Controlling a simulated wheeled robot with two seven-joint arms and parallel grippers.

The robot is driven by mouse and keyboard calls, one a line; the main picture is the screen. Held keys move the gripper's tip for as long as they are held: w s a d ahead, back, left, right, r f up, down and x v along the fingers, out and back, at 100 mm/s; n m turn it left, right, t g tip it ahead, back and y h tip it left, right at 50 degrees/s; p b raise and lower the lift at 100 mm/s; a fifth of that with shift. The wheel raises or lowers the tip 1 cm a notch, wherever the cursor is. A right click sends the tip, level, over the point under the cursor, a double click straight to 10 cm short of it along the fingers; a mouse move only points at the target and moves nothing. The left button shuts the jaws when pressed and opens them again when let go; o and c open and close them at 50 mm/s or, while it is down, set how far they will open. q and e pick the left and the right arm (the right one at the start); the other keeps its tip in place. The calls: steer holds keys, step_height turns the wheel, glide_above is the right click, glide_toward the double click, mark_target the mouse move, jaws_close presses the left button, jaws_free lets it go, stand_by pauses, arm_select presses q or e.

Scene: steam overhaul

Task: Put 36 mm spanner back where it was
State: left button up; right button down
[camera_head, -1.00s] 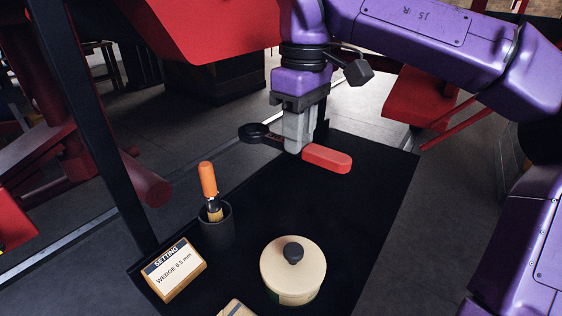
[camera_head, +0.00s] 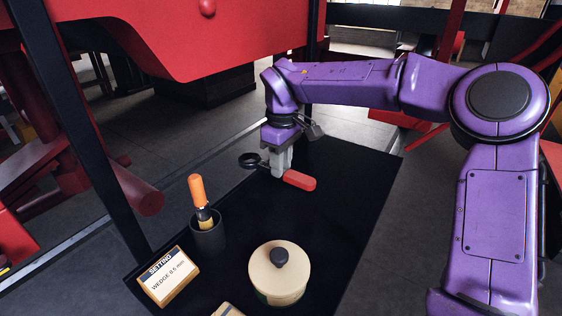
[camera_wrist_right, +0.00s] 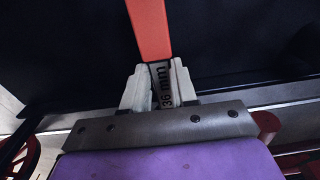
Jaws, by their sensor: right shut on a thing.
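The 36 mm spanner has a red handle (camera_head: 299,180) and a dark ring end (camera_head: 249,160). My right gripper (camera_head: 279,171) is shut on its middle, between ring and handle, over the far part of the black table top (camera_head: 325,215). In the right wrist view the gripper (camera_wrist_right: 160,85) grips the shank, where "36 mm" (camera_wrist_right: 164,88) can be read, and the red handle (camera_wrist_right: 149,28) points away. I cannot tell whether the spanner touches the table top. My left gripper does not show.
A dark cup (camera_head: 208,234) holds an orange-handled tool (camera_head: 197,190). A sign reading "WEDGE 0.5 mm" (camera_head: 168,277) stands at the near left. A cream lidded pot (camera_head: 296,270) stands at the near middle. A dark post (camera_head: 97,130) rises at the left. The table's right part is clear.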

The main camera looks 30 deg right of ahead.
steer(key=shift+s+a, duration=0.1)
steer(key=shift+f+b, duration=0.25)
steer(key=shift+b, duration=0.25)
steer(key=c, duration=0.9)
jaws_free()
steer(key=shift+r, duration=0.1)
steer(key=shift+r+p, duration=0.6)
steer(key=shift+p, duration=0.1)
step_height(320, 180, up, 11)
steer(key=shift+s+r, duration=0.1)
steer(key=shift+r, duration=0.1)
